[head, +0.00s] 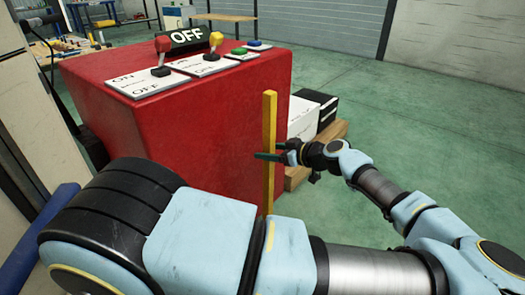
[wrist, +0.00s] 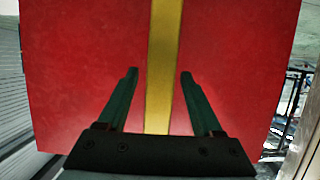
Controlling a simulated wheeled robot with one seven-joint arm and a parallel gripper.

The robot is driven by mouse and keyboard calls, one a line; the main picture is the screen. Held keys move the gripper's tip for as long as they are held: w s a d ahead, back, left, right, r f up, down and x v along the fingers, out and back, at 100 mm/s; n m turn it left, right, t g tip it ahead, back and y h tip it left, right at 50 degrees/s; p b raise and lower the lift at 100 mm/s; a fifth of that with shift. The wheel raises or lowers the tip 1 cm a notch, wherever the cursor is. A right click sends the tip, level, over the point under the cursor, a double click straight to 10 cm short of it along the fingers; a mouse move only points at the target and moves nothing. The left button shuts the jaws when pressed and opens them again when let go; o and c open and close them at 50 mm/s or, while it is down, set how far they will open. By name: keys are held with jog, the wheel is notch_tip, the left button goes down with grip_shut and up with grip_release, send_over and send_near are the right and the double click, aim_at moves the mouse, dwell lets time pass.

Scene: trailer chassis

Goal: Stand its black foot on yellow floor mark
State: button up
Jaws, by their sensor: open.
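A slim yellow bar (head: 269,120) stands upright in front of a red control cabinet in the head view. Its lower end is hidden behind my arm. My gripper (head: 268,151) is open at the bar's middle height, with one finger crossing in front of it. In the wrist view, the yellow bar (wrist: 161,70) runs between the two spread green fingers of my gripper (wrist: 158,73), with a gap on each side. The black foot and the yellow floor mark do not show in either view.
The red cabinet (head: 125,120) carries levers and an OFF sign (head: 188,36). It also fills the wrist view (wrist: 80,60). White and black boxes (head: 317,105) sit on a wooden pallet (head: 298,176) right of it. A blue roll (head: 40,240) is at left. Green floor (head: 440,150) at right is clear.

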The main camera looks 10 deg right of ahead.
jog(key=v, duration=0.9)
